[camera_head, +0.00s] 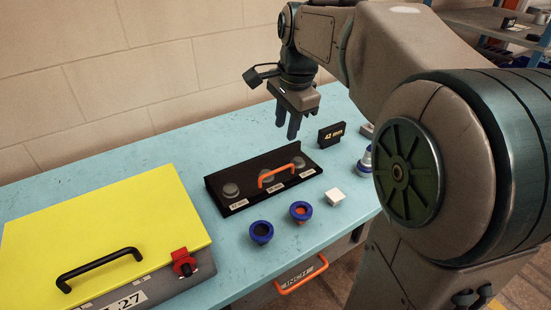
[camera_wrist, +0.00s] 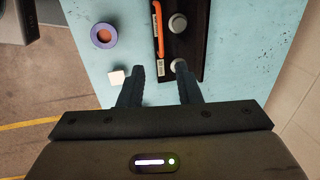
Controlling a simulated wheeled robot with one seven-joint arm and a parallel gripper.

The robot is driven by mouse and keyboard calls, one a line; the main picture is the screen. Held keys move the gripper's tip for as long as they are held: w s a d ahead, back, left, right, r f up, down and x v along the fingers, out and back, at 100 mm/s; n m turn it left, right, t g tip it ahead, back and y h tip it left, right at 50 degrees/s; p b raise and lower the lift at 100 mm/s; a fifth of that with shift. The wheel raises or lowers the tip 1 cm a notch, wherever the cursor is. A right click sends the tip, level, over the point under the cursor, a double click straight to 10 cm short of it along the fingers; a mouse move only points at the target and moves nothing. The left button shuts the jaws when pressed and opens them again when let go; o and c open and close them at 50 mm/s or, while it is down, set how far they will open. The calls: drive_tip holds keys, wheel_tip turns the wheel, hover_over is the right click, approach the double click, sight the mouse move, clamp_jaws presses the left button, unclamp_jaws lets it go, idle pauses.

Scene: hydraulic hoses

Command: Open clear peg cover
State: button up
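A black peg board (camera_head: 232,172) with several grey pegs lies on the blue table. An orange handle (camera_head: 277,173) stands over its front side, near the middle. The clear cover itself is hard to make out, and I cannot tell its edges. My gripper (camera_head: 286,131) points down above the board's back right, apart from it. In the wrist view my gripper (camera_wrist: 161,84) is open and empty. There the orange handle (camera_wrist: 159,32) lies ahead of the fingers, beside two grey pegs (camera_wrist: 177,22).
A yellow-lidded box (camera_head: 110,225) with a black handle and red latch fills the left. Blue-ringed fittings (camera_head: 261,232) (camera_head: 301,211) and a white block (camera_head: 335,197) sit in front of the board. A black "42 mm" sign (camera_head: 331,135) stands right of it.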

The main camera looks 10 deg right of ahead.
sight(279, 169)
drive_tip(key=w+f, duration=0.1)
drive_tip(key=f, duration=0.8)
drive_tip(key=w+f, duration=0.1)
drive_tip(key=f, duration=0.3)
drive_tip(key=shift+w+a+f, duration=0.2)
drive_tip(key=shift+w+a, duration=0.1)
drive_tip(key=shift+a, duration=0.1)
clamp_jaws()
